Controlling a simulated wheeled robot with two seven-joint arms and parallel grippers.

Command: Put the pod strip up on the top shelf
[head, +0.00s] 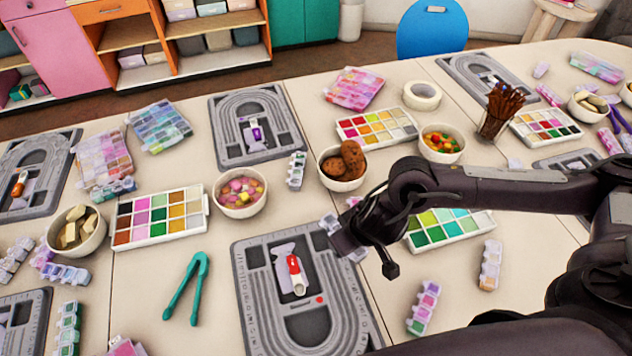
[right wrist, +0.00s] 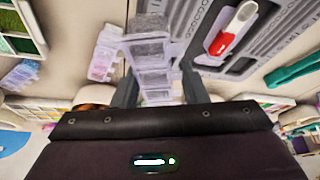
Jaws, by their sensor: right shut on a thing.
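My right gripper (head: 338,238) hangs over the upper right corner of the middle grey bead board (head: 357,300). It is shut on a clear pod strip, whose pale end (head: 329,224) sticks out beside the jaws. In the right wrist view the pod strip (right wrist: 152,55) stands between the two fingers (right wrist: 160,92), its compartments grey or whitish. A shelf unit (head: 225,20) stands at the back left beyond the table, with bins on its upper shelf (head: 240,17). My left gripper is not in view.
Other pod strips lie about, one (head: 297,171) near the cookie bowl (head: 342,185) and one (head: 423,307) at the front. Green tweezers (head: 188,285), a paint palette (head: 158,220) and a bead bowl (head: 240,208) are left of my gripper. Brown floor (head: 300,65) separates table and shelves.

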